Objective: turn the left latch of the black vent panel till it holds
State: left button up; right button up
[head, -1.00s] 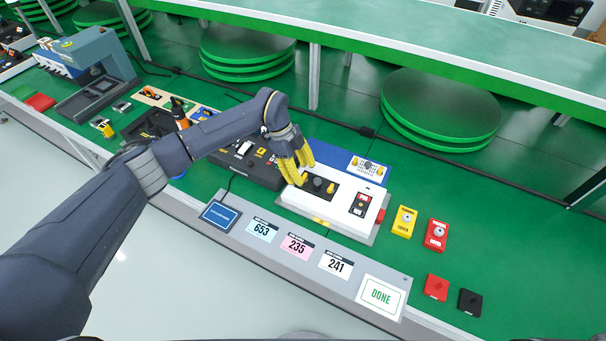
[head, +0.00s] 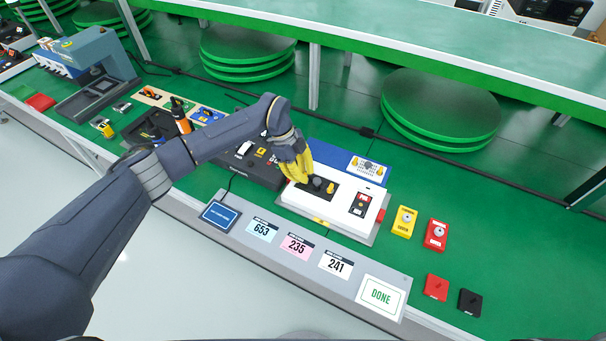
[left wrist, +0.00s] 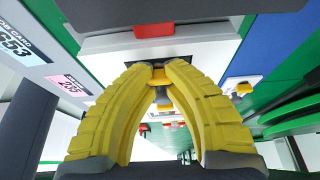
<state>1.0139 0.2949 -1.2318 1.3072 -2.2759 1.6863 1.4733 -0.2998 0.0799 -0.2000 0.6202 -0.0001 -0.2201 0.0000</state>
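The black vent panel (head: 317,188) lies on top of the white box (head: 335,203), with a dark round knob in its middle. My left gripper (head: 304,182) is over the panel's left end, with its yellow fingers pointing down. In the left wrist view the fingertips (left wrist: 161,70) are close together with a small yellow piece between them, which looks like the left latch (left wrist: 160,76). A dark strip of the panel shows just beyond the tips. The fingers hide the latch in the head view, so its angle cannot be told. My right gripper is not in view.
A blue unit with a white vent panel (head: 368,166) stands behind the white box. A dark unit (head: 250,167) is close on the left. Yellow (head: 404,222) and red (head: 436,235) switch blocks stand to the right. Number cards and a DONE card (head: 381,296) line the front edge.

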pick_arm(q)
jog(key=shift+m, duration=0.4)
grip_shut()
jog(key=m+g+y, duration=0.1)
jog(key=m, duration=0.2)
jog(key=shift+w, duration=0.1)
jog(key=shift+m+g+y, duration=0.4)
jog(key=shift+m+g, duration=0.1)
jog(key=shift+m, duration=1)
grip_release()
jog(key=o, duration=1)
jog(key=shift+o, duration=0.2)
jog(key=v, duration=1.2)
